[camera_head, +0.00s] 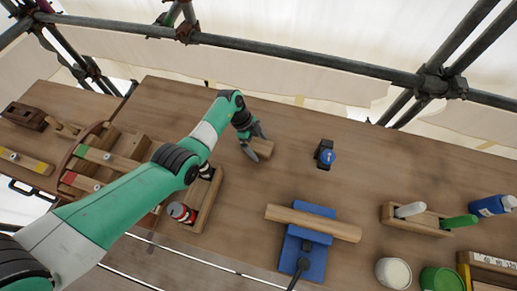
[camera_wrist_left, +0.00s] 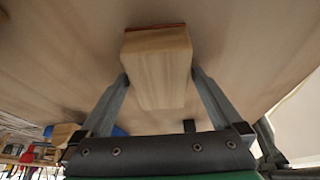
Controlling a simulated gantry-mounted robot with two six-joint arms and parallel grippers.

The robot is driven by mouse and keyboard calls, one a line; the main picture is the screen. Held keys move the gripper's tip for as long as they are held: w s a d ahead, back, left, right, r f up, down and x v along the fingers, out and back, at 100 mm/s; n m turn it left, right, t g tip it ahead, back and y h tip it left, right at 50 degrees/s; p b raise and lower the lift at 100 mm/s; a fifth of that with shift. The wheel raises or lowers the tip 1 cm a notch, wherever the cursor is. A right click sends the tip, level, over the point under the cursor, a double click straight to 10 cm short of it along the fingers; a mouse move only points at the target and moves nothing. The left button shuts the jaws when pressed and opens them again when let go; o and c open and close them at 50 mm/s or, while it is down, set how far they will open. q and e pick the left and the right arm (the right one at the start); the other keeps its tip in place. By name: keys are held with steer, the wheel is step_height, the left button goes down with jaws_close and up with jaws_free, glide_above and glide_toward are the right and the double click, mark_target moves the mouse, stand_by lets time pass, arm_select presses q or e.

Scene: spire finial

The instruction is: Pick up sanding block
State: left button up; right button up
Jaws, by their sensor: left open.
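The sanding block (camera_head: 264,148) is a small pale wooden block on the workbench, left of the middle of the head view. In the left wrist view the block (camera_wrist_left: 158,60) shows pale wood with a thin reddish-brown edge on its far side. My left gripper (camera_head: 256,144) is open, with its fingers on either side of the block. In the left wrist view the two fingers (camera_wrist_left: 158,82) straddle the block. I cannot tell whether they touch it. The gripper hides part of the block in the head view. My right gripper is not in view.
A blue vise (camera_head: 303,251) holds a wooden bar (camera_head: 313,223) at front centre. A small black and blue item (camera_head: 325,155) stands right of the block. A wooden rack (camera_head: 413,218), white pot (camera_head: 393,272) and green pot (camera_head: 441,280) are at right. An open wooden tray (camera_head: 204,205) is beneath my arm.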

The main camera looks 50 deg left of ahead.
arm_select(q)
steer(key=shift+f, duration=0.15)
stand_by(0.7)
steer(key=c, duration=1.4)
